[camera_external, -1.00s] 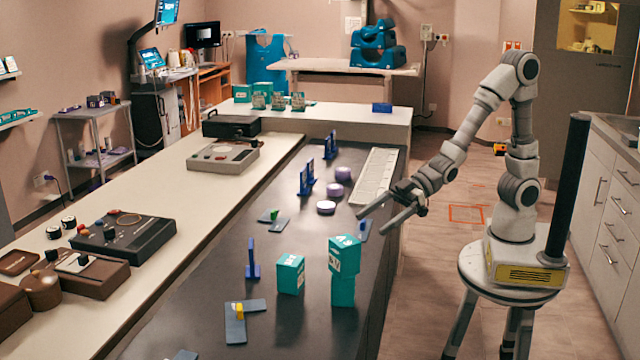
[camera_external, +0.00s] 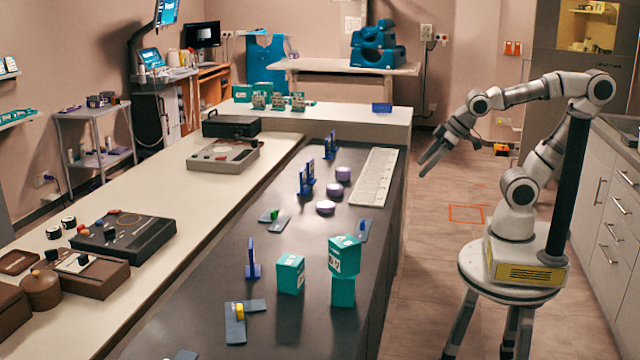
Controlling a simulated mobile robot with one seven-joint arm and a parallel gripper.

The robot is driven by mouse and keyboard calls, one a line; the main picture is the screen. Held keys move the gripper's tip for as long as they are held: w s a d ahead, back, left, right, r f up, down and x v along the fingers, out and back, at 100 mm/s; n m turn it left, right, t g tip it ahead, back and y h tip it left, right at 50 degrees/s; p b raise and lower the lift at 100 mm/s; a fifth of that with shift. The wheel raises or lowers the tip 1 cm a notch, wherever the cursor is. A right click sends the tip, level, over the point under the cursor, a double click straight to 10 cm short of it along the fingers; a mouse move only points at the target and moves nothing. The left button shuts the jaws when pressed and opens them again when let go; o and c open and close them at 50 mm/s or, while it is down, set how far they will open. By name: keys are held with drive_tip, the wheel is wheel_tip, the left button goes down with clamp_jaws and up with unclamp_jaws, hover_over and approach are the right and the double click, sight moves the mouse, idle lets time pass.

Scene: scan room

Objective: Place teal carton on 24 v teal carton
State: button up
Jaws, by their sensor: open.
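On the dark counter near the front, one teal carton (camera_external: 344,255) with white markings rests on top of another teal carton (camera_external: 343,291). The upper carton is turned a little relative to the lower one. A third teal carton (camera_external: 290,274) stands alone just to the left. Which carton bears the 24 V label is too small to read. My gripper (camera_external: 428,165) is open and empty, raised in the air to the right of the counter, well away from the cartons.
Purple round pieces (camera_external: 326,207), blue upright holders (camera_external: 306,180) and a white tray strip (camera_external: 375,178) are farther back on the counter. A blue upright (camera_external: 252,260) and a grey bracket with a yellow part (camera_external: 240,312) lie left of the cartons.

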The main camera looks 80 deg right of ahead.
drive_tip(key=shift+m+g, duration=0.5)
drive_tip(key=shift+g, duration=0.2)
drive_tip(key=s, duration=0.1)
drive_tip(key=s+d, duration=0.1)
drive_tip(key=s, duration=0.1)
drive_tip(key=s+d, duration=0.1)
drive_tip(key=s, duration=0.1)
drive_tip(key=shift+s+r, duration=0.15)
drive_tip(key=shift+s, duration=0.1)
wheel_tip(320, 180, up, 12)
drive_tip(key=p, duration=1.1)
drive_tip(key=shift+f, duration=0.25)
